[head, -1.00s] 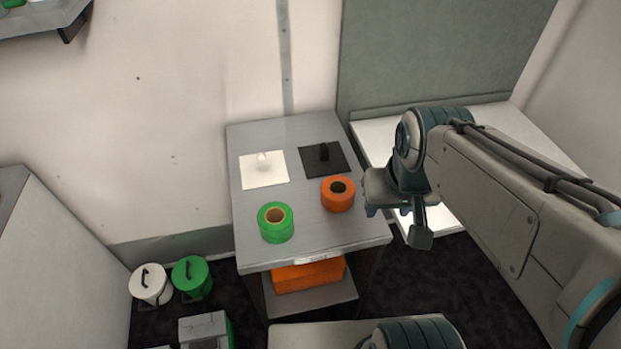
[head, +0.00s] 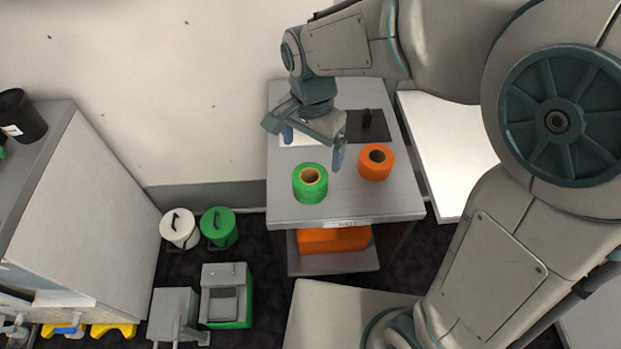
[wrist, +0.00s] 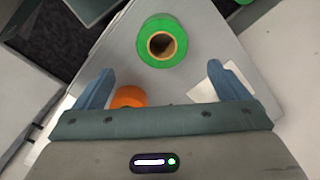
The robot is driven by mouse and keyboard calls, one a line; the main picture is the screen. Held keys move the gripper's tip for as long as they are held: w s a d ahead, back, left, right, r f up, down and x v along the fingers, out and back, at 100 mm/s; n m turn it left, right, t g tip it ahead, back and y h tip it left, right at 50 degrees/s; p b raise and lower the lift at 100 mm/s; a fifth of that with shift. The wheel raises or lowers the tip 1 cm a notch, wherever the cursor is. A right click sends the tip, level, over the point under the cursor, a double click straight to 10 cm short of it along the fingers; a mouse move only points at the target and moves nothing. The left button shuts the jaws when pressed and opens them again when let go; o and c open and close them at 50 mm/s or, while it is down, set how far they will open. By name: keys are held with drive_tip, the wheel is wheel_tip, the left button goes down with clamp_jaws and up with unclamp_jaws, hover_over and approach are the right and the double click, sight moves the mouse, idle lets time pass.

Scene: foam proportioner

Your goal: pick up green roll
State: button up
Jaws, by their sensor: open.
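The green roll (head: 310,184) stands upright on the grey table (head: 345,205), near its front left. It has a brown core. In the wrist view the green roll (wrist: 162,41) is at the top middle, beyond the fingertips and between their lines. My gripper (head: 312,148) is open and empty, above the table and just behind the green roll in the head view. In the wrist view its two blue fingers (wrist: 168,80) are spread wide. The gripper hides part of the white square on the table.
An orange roll (head: 376,162) stands close to the right of the green one; it also shows by the left finger in the wrist view (wrist: 128,97). A black square with a handle (head: 366,124) lies behind it. Lidded white (head: 180,230) and green (head: 219,229) buckets stand on the floor.

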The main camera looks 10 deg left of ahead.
sight(312, 170)
wheel_tip(312, 170, down, 8)
drive_tip(key=shift+r, duration=0.25)
drive_tip(key=shift+a+f+p, duration=0.15)
drive_tip(key=shift+f+p, duration=0.2)
drive_tip(key=shift+f, duration=2.2)
drive_tip(key=c, duration=1.1)
